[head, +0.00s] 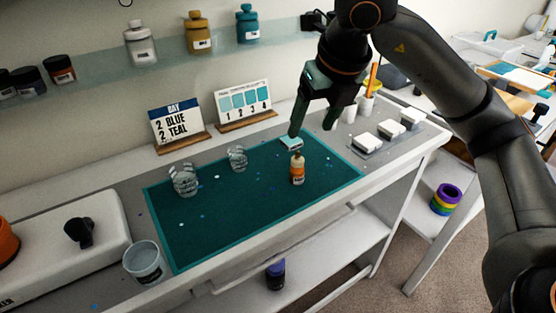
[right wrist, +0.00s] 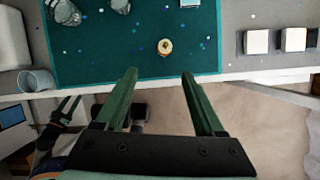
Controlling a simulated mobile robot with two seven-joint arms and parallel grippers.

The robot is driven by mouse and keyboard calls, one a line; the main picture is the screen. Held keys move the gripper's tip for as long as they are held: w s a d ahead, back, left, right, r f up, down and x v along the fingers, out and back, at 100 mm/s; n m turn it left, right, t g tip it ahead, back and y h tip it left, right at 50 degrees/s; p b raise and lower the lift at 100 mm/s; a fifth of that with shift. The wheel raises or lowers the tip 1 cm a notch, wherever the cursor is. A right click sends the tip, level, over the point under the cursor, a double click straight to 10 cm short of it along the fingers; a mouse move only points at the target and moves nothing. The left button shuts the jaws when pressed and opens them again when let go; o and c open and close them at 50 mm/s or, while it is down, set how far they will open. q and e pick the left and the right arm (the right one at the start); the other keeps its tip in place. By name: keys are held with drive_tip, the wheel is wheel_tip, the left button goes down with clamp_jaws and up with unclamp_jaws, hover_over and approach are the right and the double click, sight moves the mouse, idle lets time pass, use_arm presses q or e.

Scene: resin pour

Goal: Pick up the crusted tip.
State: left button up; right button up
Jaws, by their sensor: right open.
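A small amber bottle (head: 297,173) with a pale label stands upright on the teal mat (head: 225,207). Its tan, crusted-looking tip (head: 297,157) points up; the bottle also shows from above in the right wrist view (right wrist: 165,47). My right gripper (head: 311,127) is open and empty, fingers pointing down, above the mat's far right part and apart from the bottle. In the right wrist view its two green fingers (right wrist: 160,76) are spread with nothing between them.
Two clear cups (head: 184,181) (head: 237,158) stand on the mat's left part. A pale teal block (head: 291,143) lies behind the bottle. White blocks (head: 390,130) sit at right, and a grey cup (head: 144,262) at the front left. Sign cards (head: 178,125) stand behind.

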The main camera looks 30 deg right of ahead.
drive_tip(key=b, duration=0.1)
approach(298, 160)
drive_tip(key=f, duration=0.2)
drive_tip(key=shift+w+x, duration=0.2)
drive_tip(key=shift+x, duration=1.35)
drive_tip(key=shift+w+x, duration=0.15)
drive_tip(key=shift+x, duration=1.4)
drive_tip(key=shift+r, duration=0.2)
drive_tip(key=shift+c, duration=0.2)
clamp_jaws()
